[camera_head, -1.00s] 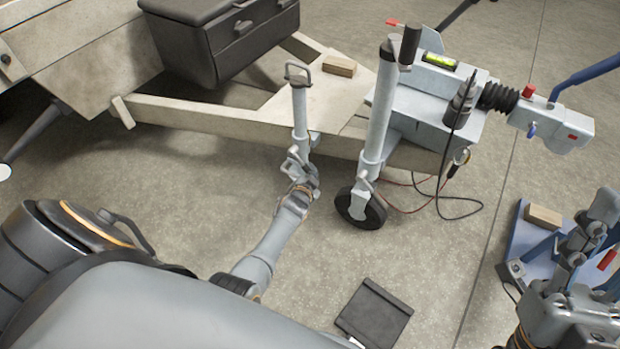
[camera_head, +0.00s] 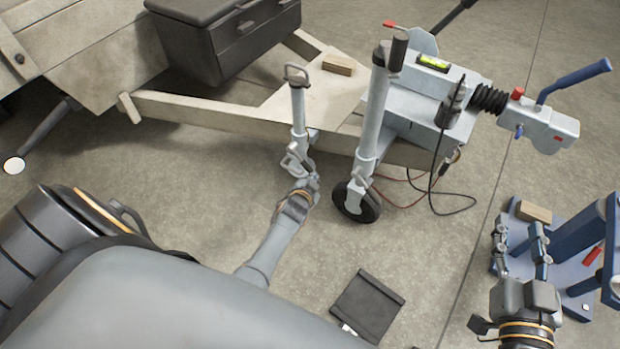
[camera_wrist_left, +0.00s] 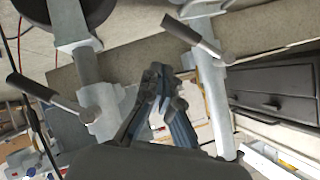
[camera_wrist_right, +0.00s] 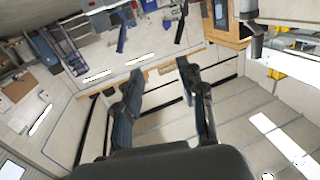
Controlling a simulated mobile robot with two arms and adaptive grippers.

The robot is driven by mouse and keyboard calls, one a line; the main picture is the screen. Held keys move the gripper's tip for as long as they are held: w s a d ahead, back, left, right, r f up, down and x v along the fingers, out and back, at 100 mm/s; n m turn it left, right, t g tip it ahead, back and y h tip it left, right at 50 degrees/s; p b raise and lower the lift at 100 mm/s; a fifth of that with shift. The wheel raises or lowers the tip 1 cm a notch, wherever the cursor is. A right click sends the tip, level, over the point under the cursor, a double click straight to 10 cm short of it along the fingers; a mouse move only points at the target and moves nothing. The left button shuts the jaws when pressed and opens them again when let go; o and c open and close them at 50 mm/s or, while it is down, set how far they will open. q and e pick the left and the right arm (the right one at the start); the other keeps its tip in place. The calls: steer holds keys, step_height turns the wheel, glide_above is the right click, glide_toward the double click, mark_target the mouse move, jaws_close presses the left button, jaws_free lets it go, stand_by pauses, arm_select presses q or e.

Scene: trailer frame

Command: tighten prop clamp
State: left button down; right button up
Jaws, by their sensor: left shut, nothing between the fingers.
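The prop (camera_head: 298,112) is a grey tube with a loop handle on top, upright beside the trailer's beam. Its clamp (camera_head: 296,158) is low on the tube, partly hidden by my left gripper (camera_head: 302,186). In the left wrist view, the prop tube (camera_wrist_left: 218,105) is just right of my left gripper (camera_wrist_left: 160,80), and a dark-handled clamp lever (camera_wrist_left: 195,36) sticks out above the fingertips. The left gripper is shut with nothing held; whether it touches the clamp I cannot tell. My right gripper (camera_wrist_right: 160,80) is open and empty, away from the prop; it also shows in the head view (camera_head: 520,240).
The jockey wheel (camera_head: 356,200) and its tube (camera_head: 374,115) stand right of the prop. A second lever (camera_wrist_left: 45,92) shows on that tube. The coupling (camera_head: 540,122), loose cables (camera_head: 435,185) and a blue stand (camera_head: 560,265) are further right. A dark flat case (camera_head: 367,306) lies on the floor.

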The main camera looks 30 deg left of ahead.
arm_select(q)
steer(key=v, duration=0.2)
steer(key=p+v, duration=0.2)
steer(key=v, duration=0.1)
steer(key=shift+s+d, duration=0.25)
steer(key=shift+d, duration=0.1)
arm_select(e)
steer(key=s+d+f+g+h, duration=0.2)
steer(key=s+f+g, duration=0.3)
steer(key=f, duration=0.5)
steer(key=shift+d+g, duration=0.4)
steer(key=shift+g, duration=0.5)
arm_select(q)
steer(key=shift+s+f, duration=0.1)
arm_select(e)
steer(key=shift+s, duration=0.15)
